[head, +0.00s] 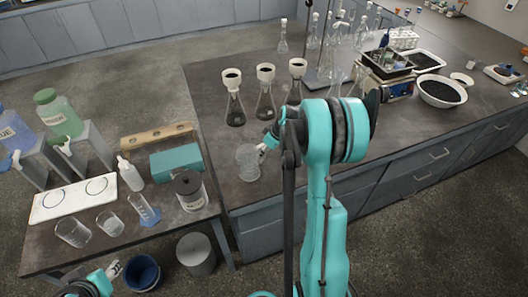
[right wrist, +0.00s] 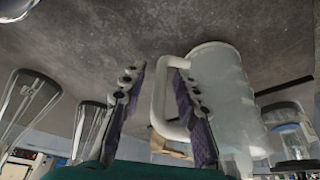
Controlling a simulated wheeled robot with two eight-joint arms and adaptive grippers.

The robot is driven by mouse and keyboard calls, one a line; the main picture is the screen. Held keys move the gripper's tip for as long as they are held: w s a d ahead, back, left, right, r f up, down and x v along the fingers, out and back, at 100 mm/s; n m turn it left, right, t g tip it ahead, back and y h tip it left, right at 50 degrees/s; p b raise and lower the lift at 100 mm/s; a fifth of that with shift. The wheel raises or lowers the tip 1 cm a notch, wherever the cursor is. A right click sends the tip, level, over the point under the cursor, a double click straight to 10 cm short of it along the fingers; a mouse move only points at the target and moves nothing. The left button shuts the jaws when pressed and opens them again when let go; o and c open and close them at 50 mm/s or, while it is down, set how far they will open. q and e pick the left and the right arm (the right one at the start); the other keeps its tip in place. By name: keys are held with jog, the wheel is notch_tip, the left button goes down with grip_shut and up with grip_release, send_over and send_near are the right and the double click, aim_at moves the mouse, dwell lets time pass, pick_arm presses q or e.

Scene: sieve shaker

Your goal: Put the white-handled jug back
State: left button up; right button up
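The clear jug (head: 247,163) stands upright near the front left corner of the large dark bench. In the right wrist view the jug (right wrist: 228,85) shows its white handle (right wrist: 158,98). My right gripper (head: 265,149) is beside the jug on its right side. In the right wrist view the right gripper (right wrist: 158,68) has its fingers apart, with the handle's bar in the gap between them and one finger overlapping the jug side. Contact with the handle cannot be told. My left gripper (head: 114,270) is low at the bottom left, its fingers too small to read.
Flasks with funnels (head: 265,100) stand behind the jug. A sieve shaker (head: 388,75) and white bowls (head: 442,91) are farther right. A side table (head: 90,250) holds beakers (head: 73,232), a white tray (head: 72,200) and bottles. Bins (head: 196,255) stand on the floor.

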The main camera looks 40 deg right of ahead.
jog(key=shift+r, duration=0.1)
jog(key=shift+s+r+p, duration=0.1)
jog(key=shift+r+p, duration=0.2)
jog(key=shift+r, duration=0.05)
jog(key=p+v, duration=0.3)
jog(key=v, duration=0.8)
jog(key=s+a+r+m+h, duration=0.1)
jog(key=s+a+r, duration=0.25)
jog(key=a, duration=0.35)
jog(key=s+a+r+m, duration=0.1)
jog(key=s+a+r, duration=0.1)
jog(key=a+r, duration=0.35)
jog(key=s+a+m+t, duration=0.2)
jog(key=s+a, duration=0.8)
jog(key=a, duration=0.2)
jog(key=shift+s+f+t+h, duration=0.2)
jog(key=shift+f+t+h, duration=0.15)
jog(key=shift+t+h, duration=0.05)
jog(key=shift+a, duration=0.15)
